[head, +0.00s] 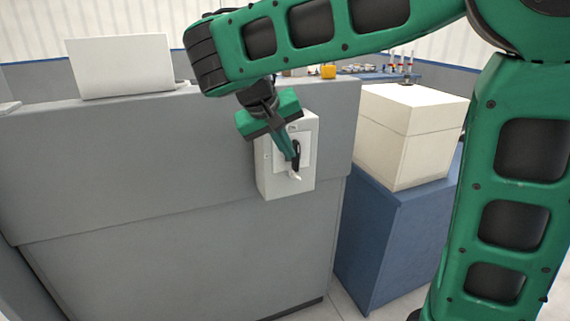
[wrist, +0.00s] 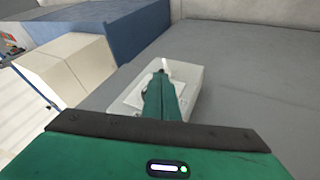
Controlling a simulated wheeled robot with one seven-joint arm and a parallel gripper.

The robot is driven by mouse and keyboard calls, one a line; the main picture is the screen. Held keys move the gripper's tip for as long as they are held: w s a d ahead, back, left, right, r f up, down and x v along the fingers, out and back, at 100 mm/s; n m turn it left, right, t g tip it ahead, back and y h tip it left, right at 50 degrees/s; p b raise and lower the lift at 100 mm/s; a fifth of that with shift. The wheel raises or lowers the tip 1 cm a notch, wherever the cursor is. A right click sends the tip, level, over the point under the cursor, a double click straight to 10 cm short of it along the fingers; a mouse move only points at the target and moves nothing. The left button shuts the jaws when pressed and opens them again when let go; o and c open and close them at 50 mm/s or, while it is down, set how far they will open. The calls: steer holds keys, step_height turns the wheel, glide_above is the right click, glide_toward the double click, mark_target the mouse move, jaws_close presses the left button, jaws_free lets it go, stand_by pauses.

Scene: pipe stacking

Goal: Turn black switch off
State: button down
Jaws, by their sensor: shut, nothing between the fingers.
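A white switch box (head: 270,178) is mounted on the grey panel of the counter, near its right end. The black switch (head: 296,155) shows on the face of the box, with a pale tip below it; my gripper partly covers it. My gripper (head: 292,160) is shut and empty, its fingers pointing down at the switch and just beside it. I cannot tell whether they touch. In the wrist view the shut fingers (wrist: 160,82) lie over the box (wrist: 200,77) and hide most of the switch. Only a dark edge and a white tip show past them.
The grey counter (head: 130,165) fills the left, with a white laptop-like panel (head: 120,66) on top. A cream box (head: 410,135) stands on a blue cabinet (head: 385,235) to the right. A yellow object (head: 328,72) sits behind the counter.

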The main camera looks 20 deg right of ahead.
mark_target(287, 162)
steer(key=w+a+r, duration=0.1)
steer(key=w+a, duration=0.1)
steer(key=a, duration=0.4)
steer(key=shift+n+t, duration=0.3)
steer(key=shift+t, duration=0.1)
steer(key=x, duration=0.9)
steer(key=shift+s+d+f, duration=0.1)
steer(key=shift+d+f, duration=0.05)
steer(key=shift+f, duration=0.2)
steer(key=shift+d+r, duration=0.15)
steer(key=shift+d, duration=1.8)
steer(key=shift+d, duration=0.1)
